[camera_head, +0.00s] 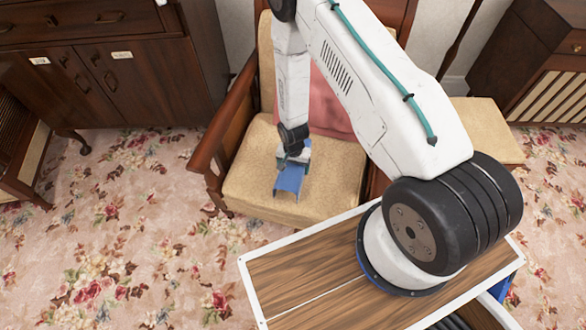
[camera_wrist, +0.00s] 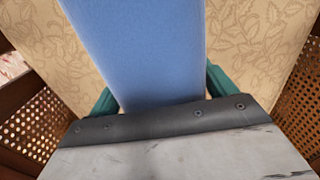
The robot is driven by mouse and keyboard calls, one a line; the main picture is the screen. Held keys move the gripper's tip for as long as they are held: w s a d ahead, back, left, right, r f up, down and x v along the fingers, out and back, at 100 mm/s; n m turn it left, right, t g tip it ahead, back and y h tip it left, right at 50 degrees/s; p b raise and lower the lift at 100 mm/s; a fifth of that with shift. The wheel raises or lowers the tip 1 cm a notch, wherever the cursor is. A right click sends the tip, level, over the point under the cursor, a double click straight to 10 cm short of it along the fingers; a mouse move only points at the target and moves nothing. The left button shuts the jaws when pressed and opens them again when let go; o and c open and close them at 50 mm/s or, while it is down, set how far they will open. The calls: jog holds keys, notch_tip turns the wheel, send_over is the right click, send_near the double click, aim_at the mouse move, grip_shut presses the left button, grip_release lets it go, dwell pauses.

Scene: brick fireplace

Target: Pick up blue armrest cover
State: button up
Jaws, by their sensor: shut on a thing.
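The blue armrest cover (camera_head: 290,179) is at my gripper (camera_head: 293,158), over the beige seat of a wooden armchair (camera_head: 243,186). In the wrist view the blue cover (camera_wrist: 145,50) runs up from between the two green fingers of my gripper (camera_wrist: 160,95). The fingers are shut on it, one at each side. The cover's near end is hidden behind the gripper body. I cannot tell whether the cover touches the seat.
The armchair has wooden arms and a pink cloth (camera_head: 330,105) against its back. A dark wooden cabinet (camera_head: 110,75) stands at the left. Another wooden cabinet (camera_head: 545,65) stands at the right. Open floral carpet (camera_head: 120,230) lies at the left front.

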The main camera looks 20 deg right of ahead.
jog(key=shift+r, duration=0.8)
jog(key=s+d+r, duration=0.1)
jog(key=s+d, duration=0.2)
jog(key=s, duration=1.2)
jog(key=shift+s+d+r, duration=0.15)
jog(key=shift+s+d, duration=0.05)
jog(key=shift+s, duration=0.15)
jog(key=shift+w, duration=0.1)
